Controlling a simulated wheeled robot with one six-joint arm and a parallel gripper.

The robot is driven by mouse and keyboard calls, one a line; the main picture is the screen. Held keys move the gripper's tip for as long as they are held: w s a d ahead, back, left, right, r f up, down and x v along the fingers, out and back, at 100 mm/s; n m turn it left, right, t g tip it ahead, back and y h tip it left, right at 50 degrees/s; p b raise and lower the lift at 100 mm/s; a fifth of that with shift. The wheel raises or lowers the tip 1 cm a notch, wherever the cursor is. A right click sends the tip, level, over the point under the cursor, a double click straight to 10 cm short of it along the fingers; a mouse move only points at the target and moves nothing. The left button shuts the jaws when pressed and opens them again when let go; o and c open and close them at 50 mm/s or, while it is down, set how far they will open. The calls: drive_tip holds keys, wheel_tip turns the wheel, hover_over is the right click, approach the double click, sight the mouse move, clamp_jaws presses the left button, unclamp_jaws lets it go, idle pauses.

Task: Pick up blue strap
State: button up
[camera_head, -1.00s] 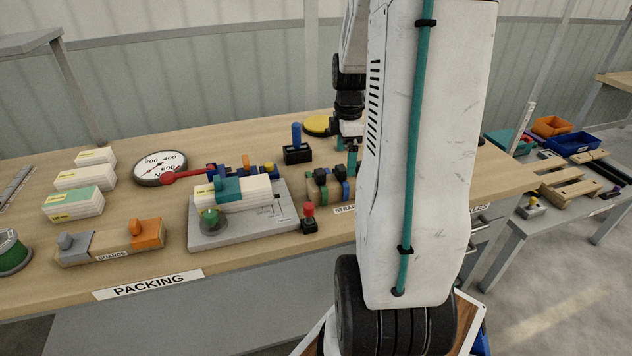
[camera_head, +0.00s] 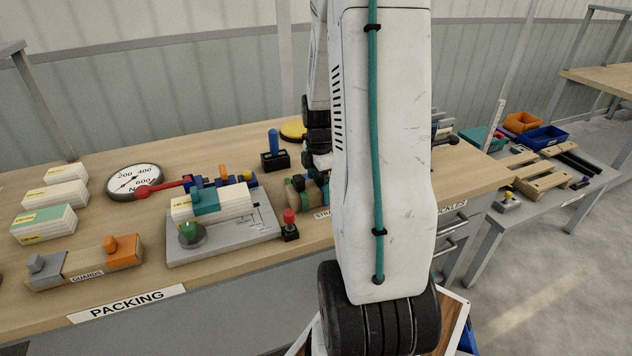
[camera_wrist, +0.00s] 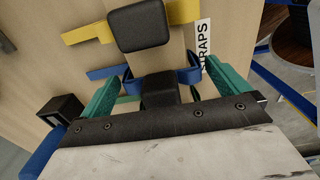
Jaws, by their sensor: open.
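The blue strap (camera_wrist: 188,77) lies on the wooden bench in the wrist view, with a blue tail at its left and a black block at its middle. My gripper (camera_wrist: 168,76) is open, its two teal fingers on either side of the strap's middle. The black block sits between the fingers. I cannot tell whether the fingers touch the strap. In the head view, my arm hides most of the strap area, and only part of a strapped roll (camera_head: 304,190) shows beside it.
A yellow strap (camera_wrist: 180,12) with a black block (camera_wrist: 138,27) lies just beyond the blue one. A dark box (camera_wrist: 62,112) is left of my gripper. In the head view, a blue-handled block (camera_head: 274,160) and a red-knobbed piece (camera_head: 289,222) stand close by.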

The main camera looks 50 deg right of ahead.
drive_tip(key=c, duration=1.1)
